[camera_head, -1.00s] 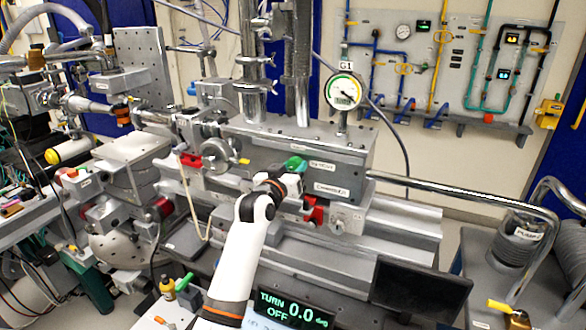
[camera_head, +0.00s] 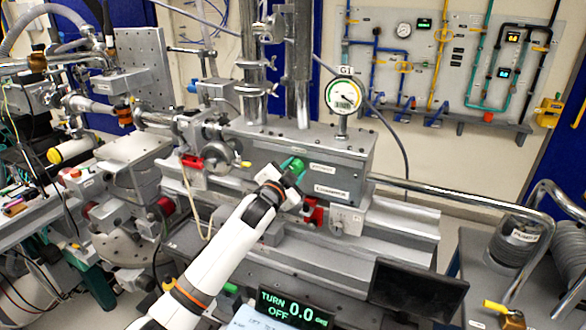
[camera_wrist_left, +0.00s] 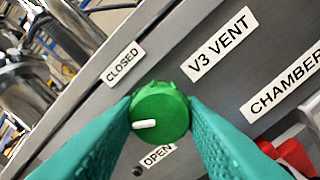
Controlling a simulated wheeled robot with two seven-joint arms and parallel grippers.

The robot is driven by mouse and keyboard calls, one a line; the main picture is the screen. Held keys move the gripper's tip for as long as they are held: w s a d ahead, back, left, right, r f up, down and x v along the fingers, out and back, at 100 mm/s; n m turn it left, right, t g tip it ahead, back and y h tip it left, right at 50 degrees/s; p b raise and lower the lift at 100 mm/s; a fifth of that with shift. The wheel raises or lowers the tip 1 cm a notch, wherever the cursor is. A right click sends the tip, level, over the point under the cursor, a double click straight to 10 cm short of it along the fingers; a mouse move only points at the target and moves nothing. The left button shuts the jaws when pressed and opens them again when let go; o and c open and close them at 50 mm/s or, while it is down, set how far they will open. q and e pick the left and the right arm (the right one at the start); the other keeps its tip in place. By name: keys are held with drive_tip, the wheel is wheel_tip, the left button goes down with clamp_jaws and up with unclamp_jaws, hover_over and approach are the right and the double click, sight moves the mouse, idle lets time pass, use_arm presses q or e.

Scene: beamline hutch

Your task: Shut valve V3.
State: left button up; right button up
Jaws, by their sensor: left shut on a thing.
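The V3 knob (camera_wrist_left: 160,112) is round and green with a white pointer, on the grey chamber face beside the "V3 VENT" label (camera_wrist_left: 217,50). Its pointer aims left in the left wrist view, between the "CLOSED" label (camera_wrist_left: 122,63) at upper left and the "OPEN" label (camera_wrist_left: 157,156) below. My left gripper (camera_head: 291,166) is shut on the knob, with one teal finger on each side; in the head view it hides most of the knob. The fingers also show in the left wrist view (camera_wrist_left: 160,118). My right gripper is out of view.
A dial gauge tagged G1 (camera_head: 343,94) stands above the chamber (camera_head: 335,155). A red part (camera_head: 313,213) sits just below right of my gripper. A display (camera_head: 290,308) reads "TURN 0.0 OFF". A dark screen (camera_head: 418,291) stands at front right.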

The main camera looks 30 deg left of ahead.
use_arm(q)
drive_tip(key=m+p, duration=0.1)
drive_tip(key=m, duration=0.5)
drive_tip(key=shift+r+m+p, duration=0.1)
drive_tip(key=shift+m+p, duration=0.2)
drive_tip(key=shift+p, duration=0.1)
drive_tip(key=m+p, duration=0.1)
drive_tip(key=m, duration=0.3)
drive_tip(key=shift+m, duration=0.4)
drive_tip(key=o, duration=1)
drive_tip(key=shift+c, duration=0.2)
